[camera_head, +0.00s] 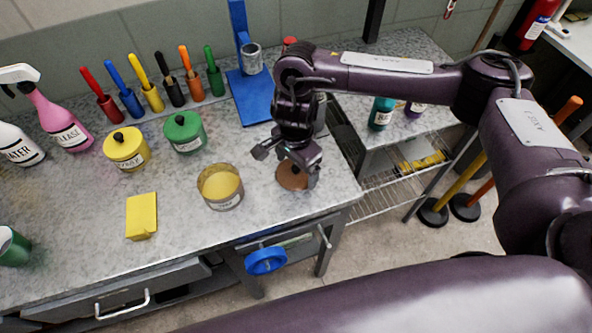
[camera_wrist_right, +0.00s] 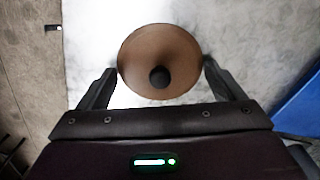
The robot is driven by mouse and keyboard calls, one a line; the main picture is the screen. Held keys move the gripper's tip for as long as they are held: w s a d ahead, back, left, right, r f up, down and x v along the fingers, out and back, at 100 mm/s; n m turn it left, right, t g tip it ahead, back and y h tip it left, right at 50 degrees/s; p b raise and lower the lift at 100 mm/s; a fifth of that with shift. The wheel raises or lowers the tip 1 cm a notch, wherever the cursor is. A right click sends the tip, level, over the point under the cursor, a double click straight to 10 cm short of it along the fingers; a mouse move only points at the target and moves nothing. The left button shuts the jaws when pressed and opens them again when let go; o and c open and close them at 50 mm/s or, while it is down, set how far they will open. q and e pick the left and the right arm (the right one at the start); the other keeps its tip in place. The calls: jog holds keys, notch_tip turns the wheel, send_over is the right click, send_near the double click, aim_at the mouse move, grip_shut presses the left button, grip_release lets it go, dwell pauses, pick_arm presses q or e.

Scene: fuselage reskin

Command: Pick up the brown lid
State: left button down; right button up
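The brown lid (camera_head: 291,176) is a round disc lying on the grey speckled worktop near its right front corner. In the right wrist view the lid (camera_wrist_right: 159,61) shows whole, with a dark round knob in its middle. My right gripper (camera_head: 286,156) is above the lid, pointing down. In the right wrist view its two fingers (camera_wrist_right: 159,80) are spread wide, one on each side of the lid's near half. Nothing is held between them. My left gripper is not in view.
An open tan canister (camera_head: 220,186) stands just left of the lid. Yellow (camera_head: 127,149) and green (camera_head: 185,132) lidded canisters stand behind it. A yellow block (camera_head: 141,215) lies to the left. A blue stand (camera_head: 248,95) is behind my gripper. The counter's edge is close by the lid.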

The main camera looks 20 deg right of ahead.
jog(key=shift+c, duration=0.9)
jog(key=shift+r, duration=0.1)
